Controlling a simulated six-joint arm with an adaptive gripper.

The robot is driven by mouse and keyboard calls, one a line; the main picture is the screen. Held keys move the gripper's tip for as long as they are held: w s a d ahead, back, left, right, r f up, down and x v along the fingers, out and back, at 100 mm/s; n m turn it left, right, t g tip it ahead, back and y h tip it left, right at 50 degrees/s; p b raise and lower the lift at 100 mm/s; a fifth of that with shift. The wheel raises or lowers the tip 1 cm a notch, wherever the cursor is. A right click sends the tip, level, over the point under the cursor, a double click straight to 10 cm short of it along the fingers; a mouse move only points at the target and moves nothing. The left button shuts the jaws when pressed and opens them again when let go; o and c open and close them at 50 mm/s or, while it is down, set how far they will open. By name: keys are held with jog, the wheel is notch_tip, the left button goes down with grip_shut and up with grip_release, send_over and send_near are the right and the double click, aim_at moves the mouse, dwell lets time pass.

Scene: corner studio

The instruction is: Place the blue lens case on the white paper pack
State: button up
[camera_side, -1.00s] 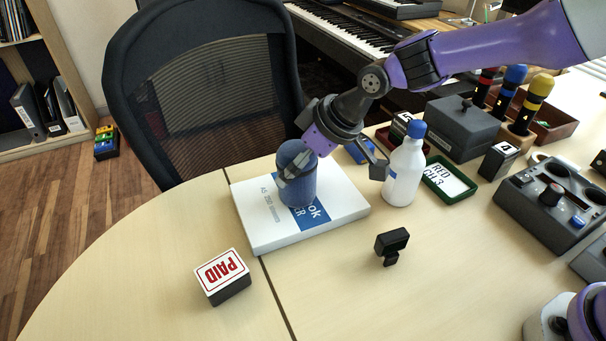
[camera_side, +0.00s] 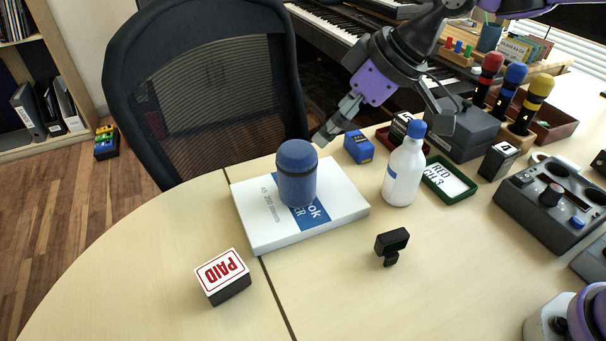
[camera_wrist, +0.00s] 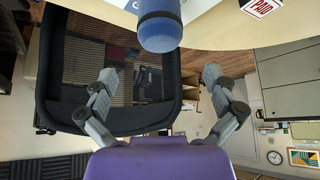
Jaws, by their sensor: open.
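The blue lens case (camera_side: 297,174) stands upright on top of the white paper pack (camera_side: 258,228), which lies flat on the table. My gripper (camera_side: 325,138) is up and to the right of the case in the side view, apart from it. In the wrist view my gripper (camera_wrist: 162,100) is open with nothing between its fingers, and the case (camera_wrist: 159,28) shows at the top, beyond the fingertips. A small part of the white pack (camera_wrist: 128,4) shows beside it at the top edge.
A white bottle with a blue cap (camera_side: 403,172) stands right of the pack, with a small blue box (camera_side: 358,147) behind it. A PAID stamp block (camera_side: 222,275) and a black clip-like item (camera_side: 391,244) lie in front. A chair (camera_side: 210,90) stands behind the table.

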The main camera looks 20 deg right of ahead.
jog(key=s+d+m+h, duration=0.4)
jog(key=s+d+m, duration=0.3)
jog(key=s+d, duration=0.9)
jog(key=shift+d+m, duration=0.4)
jog(key=shift+d, duration=0.65)
